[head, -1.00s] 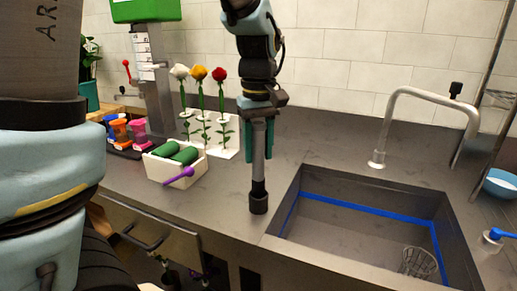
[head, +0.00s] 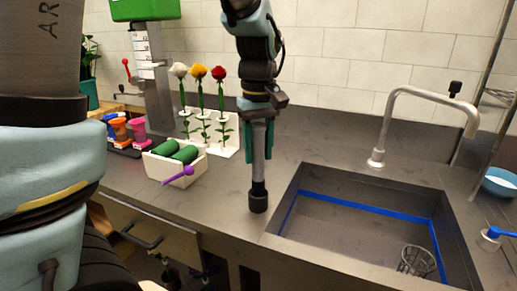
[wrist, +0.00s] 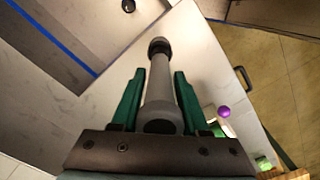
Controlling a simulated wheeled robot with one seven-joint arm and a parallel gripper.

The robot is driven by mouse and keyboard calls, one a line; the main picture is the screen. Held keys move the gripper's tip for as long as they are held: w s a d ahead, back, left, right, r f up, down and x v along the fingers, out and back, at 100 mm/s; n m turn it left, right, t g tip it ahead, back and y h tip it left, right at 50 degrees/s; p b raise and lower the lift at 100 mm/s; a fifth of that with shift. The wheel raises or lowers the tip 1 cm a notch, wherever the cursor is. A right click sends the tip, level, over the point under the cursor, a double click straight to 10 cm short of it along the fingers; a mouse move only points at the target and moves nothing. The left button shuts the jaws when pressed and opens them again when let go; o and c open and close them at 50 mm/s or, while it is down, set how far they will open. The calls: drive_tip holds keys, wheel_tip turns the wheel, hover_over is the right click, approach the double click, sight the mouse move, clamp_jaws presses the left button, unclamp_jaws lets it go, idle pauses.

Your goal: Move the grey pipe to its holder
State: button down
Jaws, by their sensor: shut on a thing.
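The grey pipe (head: 259,160) is held upright between the green fingers of my gripper (head: 260,145), beside the left edge of the sink. Its dark lower end is just above or touching the counter; I cannot tell which. In the wrist view, the pipe (wrist: 159,82) runs away from my gripper (wrist: 158,100), with a green finger on each side. I cannot make out with certainty which thing is the pipe's holder.
The sink (head: 350,215) has a blue line inside and a wire basket (head: 415,260). A faucet (head: 380,130) stands behind it. A white box (head: 160,168) with green rolls and a purple-ended tool (head: 178,176) stands left, before three roses in a white stand (head: 226,150).

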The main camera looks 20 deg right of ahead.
sight(258, 124)
drive_tip(key=shift+f+b, duration=0.3)
drive_tip(key=shift+f, duration=0.75)
drive_tip(key=shift+f+b, duration=0.4)
drive_tip(key=shift+f, duration=0.1)
drive_tip(key=shift+c, duration=1.7)
unclamp_jaws()
wheel_tip(258, 124, up, 11)
drive_tip(key=shift+f+b, duration=0.1)
drive_tip(key=shift+b, duration=0.4)
